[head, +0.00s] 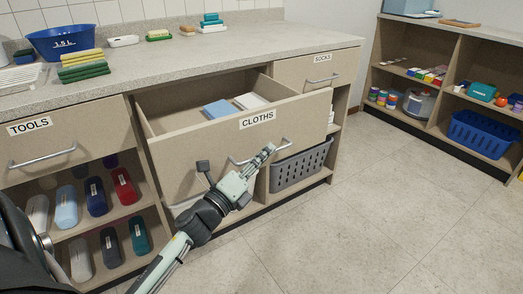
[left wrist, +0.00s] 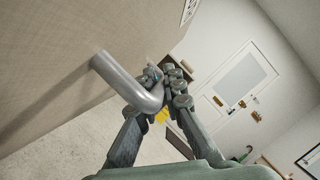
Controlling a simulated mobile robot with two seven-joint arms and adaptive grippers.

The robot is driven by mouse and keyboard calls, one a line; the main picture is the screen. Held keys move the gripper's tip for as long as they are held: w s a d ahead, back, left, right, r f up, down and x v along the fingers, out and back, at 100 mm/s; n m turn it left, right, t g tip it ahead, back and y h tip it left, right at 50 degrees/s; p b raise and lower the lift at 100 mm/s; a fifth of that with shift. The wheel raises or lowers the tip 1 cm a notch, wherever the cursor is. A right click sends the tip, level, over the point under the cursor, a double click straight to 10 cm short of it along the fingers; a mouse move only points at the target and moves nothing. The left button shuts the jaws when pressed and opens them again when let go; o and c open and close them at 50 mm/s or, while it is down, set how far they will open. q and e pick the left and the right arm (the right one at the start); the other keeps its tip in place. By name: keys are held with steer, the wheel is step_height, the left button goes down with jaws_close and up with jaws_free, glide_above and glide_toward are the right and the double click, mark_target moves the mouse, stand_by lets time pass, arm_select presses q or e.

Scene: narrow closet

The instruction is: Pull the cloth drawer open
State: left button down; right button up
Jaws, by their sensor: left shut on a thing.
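The drawer labelled CLOTHS (head: 205,150) is pulled well out from the counter. A folded blue cloth (head: 217,109) and white cloths (head: 250,101) lie inside it. Its metal bar handle (head: 238,161) runs across the front, partly hidden by my gripper. My left gripper (head: 267,151) is at the right part of this handle and shut on it. In the left wrist view the curved end of the handle (left wrist: 128,82) runs between the fingers of the gripper (left wrist: 162,92). My right gripper is not in view.
The TOOLS drawer (head: 80,133) and the SOCKS drawer (head: 290,73) are shut on either side. A grey basket (head: 300,166) stands on the low shelf at right. The tiled floor (head: 370,200) in front and to the right is clear. Open shelves (head: 455,50) stand at far right.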

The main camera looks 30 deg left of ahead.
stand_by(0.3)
arm_select(q)
steer(key=c, duration=1.9)
jaws_free()
steer(key=shift+c, duration=0.2)
steer(key=shift+o, duration=0.2)
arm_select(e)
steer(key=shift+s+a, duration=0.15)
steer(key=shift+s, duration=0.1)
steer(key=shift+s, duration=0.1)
arm_select(q)
steer(key=shift+s, duration=0.15)
steer(key=shift+s+f, duration=0.1)
steer(key=shift+s, duration=0.2)
steer(key=v, duration=1.1)
steer(key=shift+s, duration=0.15)
